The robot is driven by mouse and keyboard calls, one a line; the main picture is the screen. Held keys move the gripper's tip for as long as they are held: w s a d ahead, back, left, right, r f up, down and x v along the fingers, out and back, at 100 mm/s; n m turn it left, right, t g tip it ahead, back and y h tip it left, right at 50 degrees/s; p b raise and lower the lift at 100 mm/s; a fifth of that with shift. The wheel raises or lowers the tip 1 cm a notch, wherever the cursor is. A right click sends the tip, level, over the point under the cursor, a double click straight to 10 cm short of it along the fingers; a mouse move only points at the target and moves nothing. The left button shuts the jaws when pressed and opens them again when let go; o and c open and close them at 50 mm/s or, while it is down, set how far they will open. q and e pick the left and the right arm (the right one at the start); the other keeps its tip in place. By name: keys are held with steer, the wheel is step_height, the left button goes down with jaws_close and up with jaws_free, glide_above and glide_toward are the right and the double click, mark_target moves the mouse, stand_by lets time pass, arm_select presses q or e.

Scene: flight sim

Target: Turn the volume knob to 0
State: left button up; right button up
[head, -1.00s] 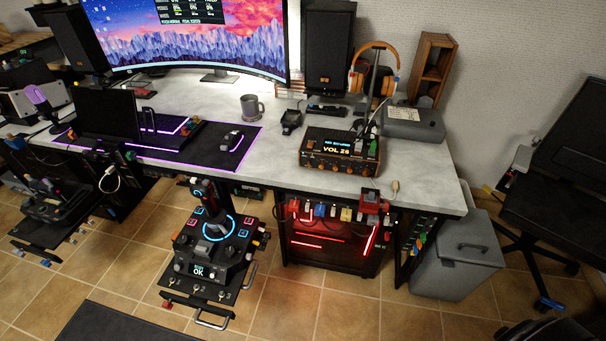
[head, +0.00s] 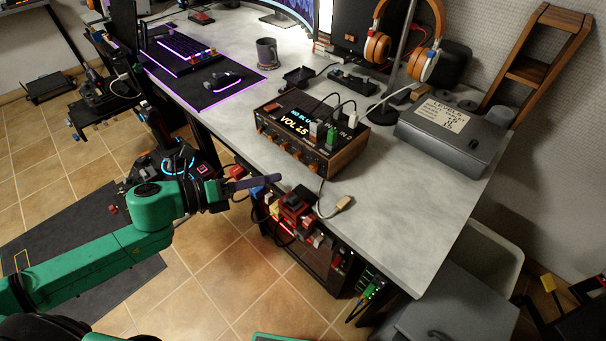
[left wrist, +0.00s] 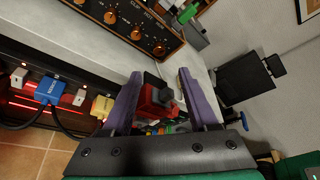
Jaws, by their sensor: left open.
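The audio box (head: 345,160) with wooden sides stands near the desk's front edge. Knobs (left wrist: 135,33) also show at the top of the left wrist view; I cannot tell which one is volume. My left gripper (head: 252,182) is in front of the desk edge, below and left of the knobs, apart from them. Its purple fingers (left wrist: 160,73) are spread and empty. My right gripper is out of view.
Red and blue plugs and switches (head: 293,200) hang along the desk's front edge beside my left gripper. Cables rise from the box's top. A mug (head: 267,53), a headphone stand (head: 395,70) and a grey box (head: 452,135) stand behind. Bare desk lies right of the box.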

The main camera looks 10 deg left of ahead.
mark_target(311, 169)
arm_select(q)
steer(key=p+x, duration=0.1)
steer(key=x, duration=0.8)
steer(key=shift+w+d+p, duration=0.2)
steer(key=shift+w+p, duration=0.2)
steer(key=shift+w+d+f, duration=0.15)
steer(key=shift+d+f, duration=0.05)
steer(key=shift+d, duration=0.05)
jaws_close()
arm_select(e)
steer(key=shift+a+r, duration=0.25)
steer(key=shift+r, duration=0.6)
